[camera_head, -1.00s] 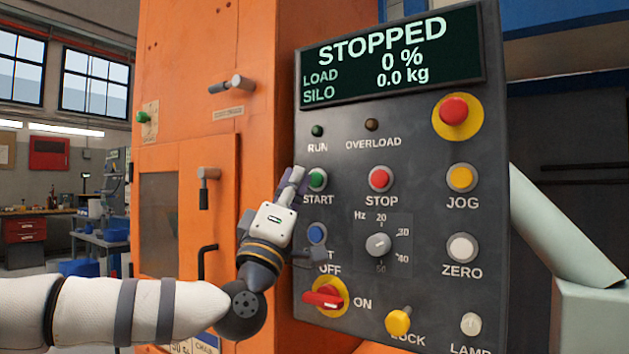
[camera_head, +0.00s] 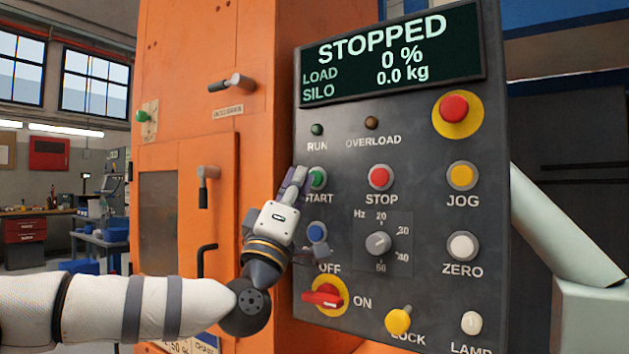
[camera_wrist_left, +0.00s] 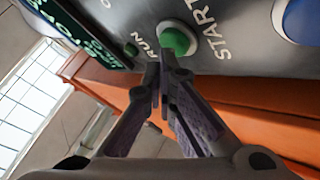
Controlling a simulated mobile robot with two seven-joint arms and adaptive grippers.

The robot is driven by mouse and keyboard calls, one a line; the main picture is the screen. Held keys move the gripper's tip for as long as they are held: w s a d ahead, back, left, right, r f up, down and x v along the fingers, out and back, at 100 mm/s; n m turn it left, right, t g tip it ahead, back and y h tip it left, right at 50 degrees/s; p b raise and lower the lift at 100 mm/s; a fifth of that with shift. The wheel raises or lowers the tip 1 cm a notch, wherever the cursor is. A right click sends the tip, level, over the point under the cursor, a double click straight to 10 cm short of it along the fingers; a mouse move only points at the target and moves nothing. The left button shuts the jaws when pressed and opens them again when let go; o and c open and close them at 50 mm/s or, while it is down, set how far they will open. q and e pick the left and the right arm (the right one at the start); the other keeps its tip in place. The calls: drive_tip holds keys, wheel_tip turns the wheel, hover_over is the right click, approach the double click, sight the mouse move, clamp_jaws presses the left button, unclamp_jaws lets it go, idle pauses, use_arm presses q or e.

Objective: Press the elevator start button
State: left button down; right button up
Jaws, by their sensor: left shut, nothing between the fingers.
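The green START button (camera_head: 318,177) sits on the left side of the dark control panel (camera_head: 340,215), under the RUN lamp. My left gripper (camera_head: 303,172) is shut and empty, with its fingertips just left of the button and partly over its edge in the head view. In the left wrist view, the shut fingertips (camera_wrist_left: 163,58) point at the lower edge of the green button (camera_wrist_left: 178,38). I cannot tell whether they touch it. The display (camera_head: 392,52) reads STOPPED, 0 % and 0.0 kg. My right gripper is not in view.
The red STOP button (camera_head: 380,177) is right of START. A blue button (camera_head: 316,233) is below it, close to my gripper. A frequency knob (camera_head: 378,243), red switch (camera_head: 323,297) and red emergency button (camera_head: 454,109) share the panel. The orange housing (camera_head: 210,100) stands behind my arm.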

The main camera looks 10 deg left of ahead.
use_arm(q)
drive_tip(key=shift+w+d, duration=0.1)
drive_tip(key=shift+w, duration=0.25)
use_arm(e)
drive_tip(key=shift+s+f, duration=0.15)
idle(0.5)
use_arm(q)
drive_tip(key=shift+s+r, duration=0.1)
drive_tip(key=shift+s, duration=0.05)
drive_tip(key=shift+s+a, duration=0.25)
drive_tip(key=shift+s, duration=0.35)
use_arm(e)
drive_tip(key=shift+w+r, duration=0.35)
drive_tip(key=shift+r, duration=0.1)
use_arm(q)
drive_tip(key=s+p, duration=0.1)
drive_tip(key=s+a, duration=0.1)
drive_tip(key=s, duration=0.1)
drive_tip(key=s+p, duration=0.1)
drive_tip(key=shift+s+a+p, duration=0.3)
drive_tip(key=shift+s+a, duration=0.05)
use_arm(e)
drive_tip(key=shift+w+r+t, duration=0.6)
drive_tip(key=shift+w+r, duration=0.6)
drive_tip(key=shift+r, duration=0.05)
